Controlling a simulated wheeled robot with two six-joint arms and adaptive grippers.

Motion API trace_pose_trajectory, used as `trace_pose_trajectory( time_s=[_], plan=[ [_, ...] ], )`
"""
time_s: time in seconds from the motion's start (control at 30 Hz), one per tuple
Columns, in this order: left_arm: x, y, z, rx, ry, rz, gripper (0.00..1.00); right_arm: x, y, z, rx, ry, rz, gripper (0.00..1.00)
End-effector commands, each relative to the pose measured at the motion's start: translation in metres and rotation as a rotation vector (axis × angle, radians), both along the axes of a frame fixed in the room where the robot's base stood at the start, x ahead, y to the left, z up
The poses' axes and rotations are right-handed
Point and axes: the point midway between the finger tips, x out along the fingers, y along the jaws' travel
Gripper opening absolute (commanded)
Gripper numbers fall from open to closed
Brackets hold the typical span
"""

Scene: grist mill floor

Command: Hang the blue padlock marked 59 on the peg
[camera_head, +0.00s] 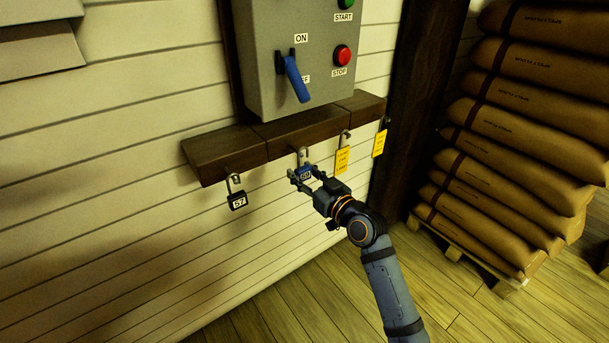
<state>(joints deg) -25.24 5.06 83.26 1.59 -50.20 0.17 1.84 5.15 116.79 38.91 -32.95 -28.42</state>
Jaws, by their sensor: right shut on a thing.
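The blue padlock (306,175) is below the middle of the dark wooden rail (290,133) on the wall. Its white mark is too small to read surely. My right gripper (304,180) is shut on its body, coming in from the lower right. The shackle (302,156) points up, close to the rail's front edge. I cannot tell whether it is around a peg or only in front of one. My left gripper is not in view.
A black padlock marked 57 (237,201) hangs at the rail's left. Yellow tags (342,161) hang to the right. A grey switch box (300,60) with a blue lever (297,80) is above. Stacked brown sacks (510,130) on a pallet stand at right.

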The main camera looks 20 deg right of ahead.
Motion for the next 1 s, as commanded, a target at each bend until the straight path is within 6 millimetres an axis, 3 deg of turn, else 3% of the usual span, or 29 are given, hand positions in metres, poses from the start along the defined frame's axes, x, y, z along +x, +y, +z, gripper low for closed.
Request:
trace_pose_trajectory(
  time_s=[1.0],
  plan=[
    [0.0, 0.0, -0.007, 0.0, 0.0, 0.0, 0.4, 0.023, 0.008, 0.0, 0.0, -0.001, 0.0, 0.12]
  ],
)
